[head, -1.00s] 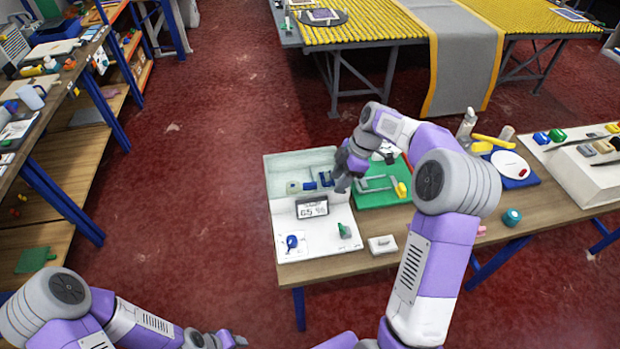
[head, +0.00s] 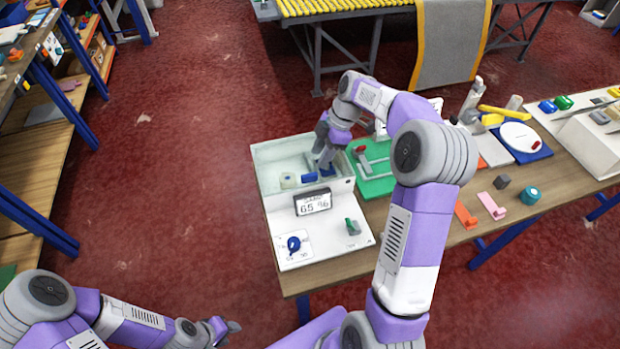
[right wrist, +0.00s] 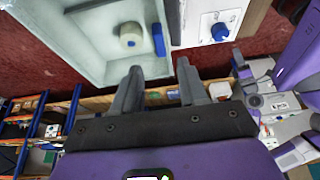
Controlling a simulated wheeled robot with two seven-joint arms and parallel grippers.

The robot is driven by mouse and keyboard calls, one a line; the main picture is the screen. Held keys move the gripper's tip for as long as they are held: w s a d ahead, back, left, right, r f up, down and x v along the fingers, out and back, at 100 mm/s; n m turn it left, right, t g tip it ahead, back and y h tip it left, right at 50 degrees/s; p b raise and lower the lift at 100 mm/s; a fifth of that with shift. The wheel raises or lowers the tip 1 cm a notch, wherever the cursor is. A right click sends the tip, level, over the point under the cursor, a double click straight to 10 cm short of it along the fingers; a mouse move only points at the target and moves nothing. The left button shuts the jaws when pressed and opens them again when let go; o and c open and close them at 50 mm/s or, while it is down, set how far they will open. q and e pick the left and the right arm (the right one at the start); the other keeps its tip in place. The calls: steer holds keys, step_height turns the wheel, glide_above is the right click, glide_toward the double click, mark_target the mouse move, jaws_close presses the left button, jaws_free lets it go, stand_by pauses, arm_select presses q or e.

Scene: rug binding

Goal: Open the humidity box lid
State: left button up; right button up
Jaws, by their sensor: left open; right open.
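The humidity box (head: 262,160) is a pale, see-through-looking bin at the back of a white unit. A small display on its front reads 65 %. A cream spool (head: 288,181) and a blue piece (head: 309,178) show in it; they also show in the right wrist view as the spool (right wrist: 130,36) and a blue bar (right wrist: 158,40). I cannot tell whether a clear lid covers the box. My right gripper (head: 322,165) is open at the box's right end, near a second blue piece; contact is unclear. My left gripper (head: 228,328) is open, low over the floor, away from the table.
The white unit's front panel has a blue knob (head: 293,243) and a green switch (head: 352,227). A green board (head: 375,187) with a grey frame lies right of the box. Orange and pink strips lie further right. The floor left of the table is clear.

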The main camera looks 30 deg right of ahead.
mark_target(310, 174)
steer(key=b+x, duration=0.1)
steer(key=x, duration=0.7)
steer(key=shift+d+f, duration=0.1)
steer(key=shift+f, duration=0.1)
jaws_close()
